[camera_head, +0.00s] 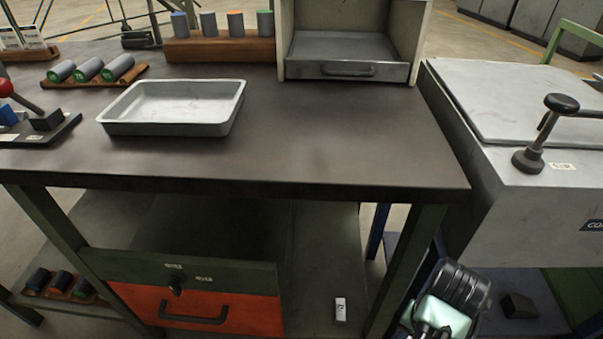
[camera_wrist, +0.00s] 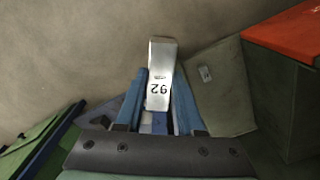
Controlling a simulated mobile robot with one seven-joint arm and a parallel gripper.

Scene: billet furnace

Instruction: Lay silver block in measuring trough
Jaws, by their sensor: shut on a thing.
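In the wrist view my gripper (camera_wrist: 159,96) is shut on a silver block (camera_wrist: 162,60). The block is a narrow bright metal bar with a dark number on a white label. It sits between the two blue fingers, and its far end sticks out past them. In the head view only part of my arm shows at the bottom right, beside the bench leg; the fingers and the held block cannot be made out there. I cannot clearly identify the measuring trough; a shallow grey metal tray (camera_head: 133,126) stands empty on the bench top.
The dark bench top (camera_head: 320,130) is mostly clear in the middle. An open box with a handled drawer (camera_head: 350,70) and a wooden rack (camera_head: 225,48) of cylinders stand at the back. A fixture with a red knob (camera_head: 6,88) is at left, a grey machine (camera_head: 500,150) at right.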

